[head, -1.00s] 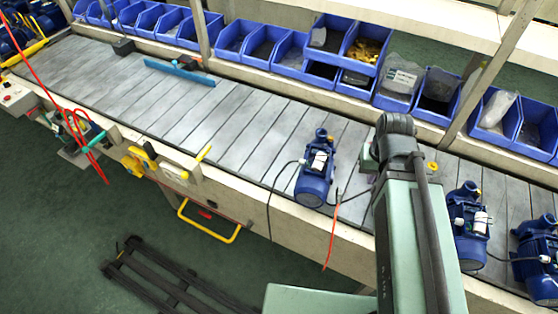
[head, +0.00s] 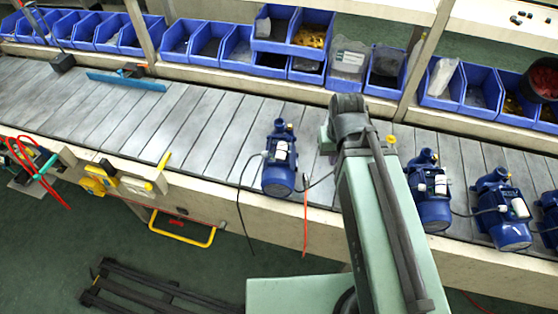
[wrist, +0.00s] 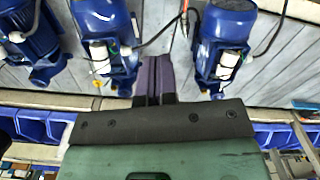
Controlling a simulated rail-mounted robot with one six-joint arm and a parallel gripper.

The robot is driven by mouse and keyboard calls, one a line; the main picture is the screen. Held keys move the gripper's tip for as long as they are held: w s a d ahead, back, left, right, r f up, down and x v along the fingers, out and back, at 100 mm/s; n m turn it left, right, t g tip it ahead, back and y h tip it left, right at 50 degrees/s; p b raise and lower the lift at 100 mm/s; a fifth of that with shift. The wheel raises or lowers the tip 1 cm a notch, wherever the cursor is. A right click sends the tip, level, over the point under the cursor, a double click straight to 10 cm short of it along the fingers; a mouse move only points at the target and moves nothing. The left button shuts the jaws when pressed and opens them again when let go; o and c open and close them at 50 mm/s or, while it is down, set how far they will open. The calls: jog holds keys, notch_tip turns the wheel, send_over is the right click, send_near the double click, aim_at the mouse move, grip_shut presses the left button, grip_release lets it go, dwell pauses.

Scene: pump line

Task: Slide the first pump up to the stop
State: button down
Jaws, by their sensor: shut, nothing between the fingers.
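The first pump (head: 279,163), blue with a white label box, stands upright on the grey slatted line, left of the other pumps. It also shows at the right in the wrist view (wrist: 224,45). A blue bar (head: 125,81) lies on the line at the far left, near its back edge; it looks like the stop, with clear slats between it and the pump. My gripper (wrist: 154,68), with purple fingers shut and empty, is in the gap between the first pump and its neighbour (wrist: 106,40). It seems apart from both. In the head view my arm hides the fingers.
More blue pumps (head: 428,190) stand right of my arm. Blue bins (head: 240,48) line the back of the line. Dark cables and an orange cord (head: 306,212) hang near the first pump. A yellow lever (head: 163,160) stands at the front edge.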

dwell(0.4)
jog(key=w+a+f+n+t+y+b, duration=0.1)
jog(key=w+a+f+n+b, duration=0.1)
jog(key=w+f+n+b, duration=0.4)
jog(key=w+a+f+n+y+b, duration=0.2)
jog(key=w+a+n, duration=0.1)
jog(key=w+n, duration=0.55)
jog(key=f+b, duration=0.5)
jog(key=b, duration=0.1)
jog(key=f+b, duration=0.5)
jog(key=f, duration=0.1)
jog(key=w+f+b, duration=0.1)
jog(key=f+b, duration=0.5)
jog(key=shift+d+b, duration=0.25)
jog(key=shift+b, duration=0.05)
jog(key=shift+a, duration=0.1)
dwell(0.5)
jog(key=shift+w+a+r, duration=0.1)
jog(key=shift+w+a, duration=0.05)
jog(key=shift+a, duration=0.2)
jog(key=shift+w+a, duration=0.25)
jog(key=shift+a, duration=0.55)
jog(key=shift+w+a, duration=0.25)
jog(key=shift+a, duration=0.6)
jog(key=shift+w+a, duration=0.25)
jog(key=shift+a, duration=0.55)
